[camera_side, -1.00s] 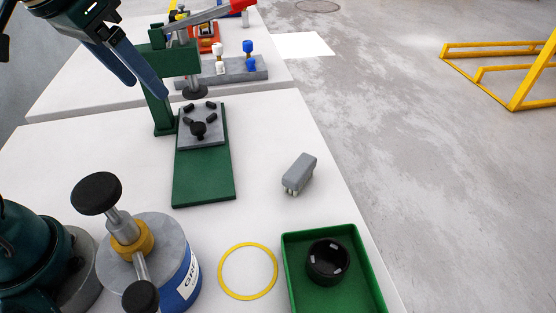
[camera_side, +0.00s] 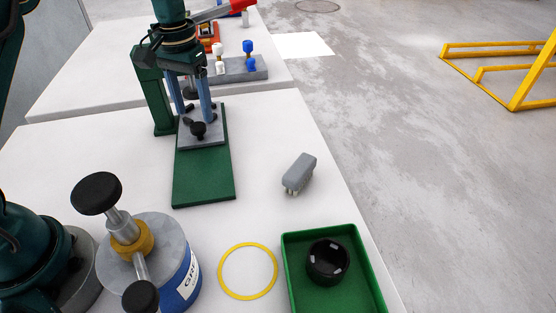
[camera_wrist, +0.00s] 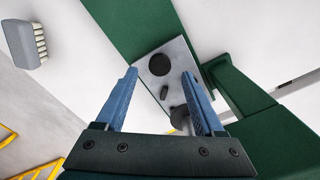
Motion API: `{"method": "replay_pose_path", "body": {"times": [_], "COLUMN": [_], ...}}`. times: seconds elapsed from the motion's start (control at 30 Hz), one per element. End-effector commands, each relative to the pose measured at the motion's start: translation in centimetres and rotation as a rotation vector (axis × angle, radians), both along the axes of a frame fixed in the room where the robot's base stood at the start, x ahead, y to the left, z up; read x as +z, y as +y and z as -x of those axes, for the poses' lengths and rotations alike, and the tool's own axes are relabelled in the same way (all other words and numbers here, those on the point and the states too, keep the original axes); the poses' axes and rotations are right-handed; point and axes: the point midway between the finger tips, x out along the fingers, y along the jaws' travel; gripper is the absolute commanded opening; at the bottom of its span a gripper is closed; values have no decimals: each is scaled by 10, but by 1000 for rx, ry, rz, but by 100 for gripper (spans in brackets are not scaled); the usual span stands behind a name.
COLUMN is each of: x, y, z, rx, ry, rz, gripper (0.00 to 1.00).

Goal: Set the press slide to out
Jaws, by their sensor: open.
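The press slide (camera_side: 205,142) is a grey plate with a black knob (camera_side: 197,129) and small black pegs. It sits on the back part of the green press base (camera_side: 204,182), close to the green press column (camera_side: 150,95); the front of the base is bare. My gripper (camera_side: 194,114) points down over the slide, its fingers spread and empty. In the wrist view the knob (camera_wrist: 159,64) shows between the two fingertips (camera_wrist: 159,73). Whether the fingertips touch the plate is unclear. My wrist hides much of the press head.
A grey brush-like block (camera_side: 300,173) lies right of the press. In front are a yellow ring (camera_side: 248,271), a green tray (camera_side: 288,262) with a black cup (camera_side: 327,262), and a blue grease can (camera_side: 184,276) with a black-knobbed pump. The table between is clear.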

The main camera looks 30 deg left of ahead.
Motion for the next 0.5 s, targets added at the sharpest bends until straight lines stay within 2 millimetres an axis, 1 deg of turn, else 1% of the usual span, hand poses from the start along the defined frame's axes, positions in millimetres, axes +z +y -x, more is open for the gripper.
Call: {"method": "replay_pose_path", "body": {"times": [0.03, 0.2, 0.33, 0.5], "x": [-8, -27, -34, -35], "y": [0, 0, 0, 0], "z": [1, 1, 1, 1], "rx": [0, -1, -1, -1], "ry": [6, 4, 1, -1], "rz": [1, 1, 0, 0], "gripper": [70, 70, 70, 70]}}
